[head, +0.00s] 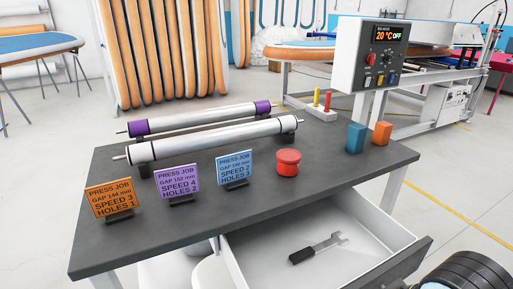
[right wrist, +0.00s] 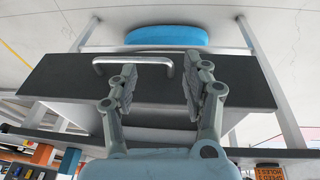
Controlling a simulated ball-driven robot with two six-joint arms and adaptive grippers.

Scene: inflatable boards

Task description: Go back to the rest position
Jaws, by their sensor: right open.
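My right gripper (right wrist: 160,88) shows in the right wrist view, open and empty, with its two grey fingers apart. Beyond the fingers is the dark drawer front (right wrist: 230,80) with a metal bar handle (right wrist: 112,60). The fingertips overlap part of the handle in that picture, but do not close on it. In the head view the drawer (head: 365,225) under the dark table (head: 225,215) stands open, with a wrench (head: 318,248) lying in it. The right fingers are not visible in the head view. My left gripper is in neither view.
On the table stand orange (head: 109,199), purple (head: 178,182) and blue (head: 235,168) job cards, a red button (head: 288,162), two rollers (head: 210,140), a teal block (head: 355,137) and an orange block (head: 381,133). A control box (head: 370,55) stands behind.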

